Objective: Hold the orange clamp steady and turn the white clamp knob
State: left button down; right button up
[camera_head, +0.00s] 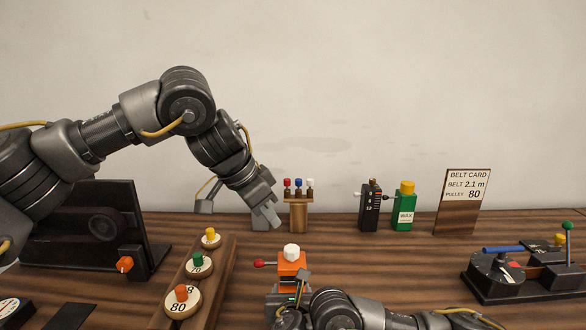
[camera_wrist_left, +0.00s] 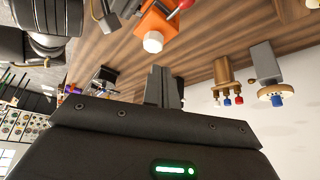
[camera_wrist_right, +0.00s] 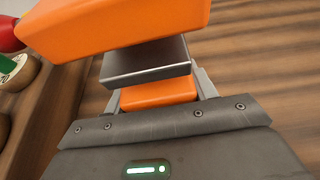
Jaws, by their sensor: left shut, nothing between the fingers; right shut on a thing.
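The orange clamp (camera_head: 290,270) stands at the front middle of the table, with the white knob (camera_head: 292,251) on top and a red ball (camera_head: 258,264) on its left. My right gripper (camera_head: 303,276) is shut on the clamp. In the right wrist view the clamp's orange body (camera_wrist_right: 120,28) fills the top and a lower orange part (camera_wrist_right: 158,94) sits between the fingers. My left gripper (camera_head: 268,216) is shut and empty, above and behind the clamp, apart from the knob. In the left wrist view the knob (camera_wrist_left: 153,42) shows beyond its closed fingers (camera_wrist_left: 164,88).
A wooden rack (camera_head: 206,272) with pulley discs lies left of the clamp. A stand with coloured pegs (camera_head: 298,212), a black box (camera_head: 370,207), a green wax can (camera_head: 404,210) and a belt card (camera_head: 462,202) stand at the back. A black device (camera_head: 510,280) is at right.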

pick_arm(q)
jog(key=shift+f, duration=3.55)
jog(key=shift+d, duration=0.25)
jog(key=shift+s+d, duration=0.15)
jog(key=shift+s, duration=0.2)
jog(key=shift+s+d, duration=0.2)
jog(key=shift+s, duration=0.15)
jog(key=shift+s+d, duration=0.1)
jog(key=shift+s+d+r, duration=0.1)
jog(key=shift+s+d, duration=0.1)
jog(key=shift+d, duration=0.05)
jog(key=shift+s+a, duration=0.1)
jog(key=shift+s, duration=0.05)
jog(key=shift+s+a, duration=0.1)
jog(key=shift+a, duration=0.05)
jog(key=shift+a+r, duration=0.1)
jog(key=shift+r, duration=2.85)
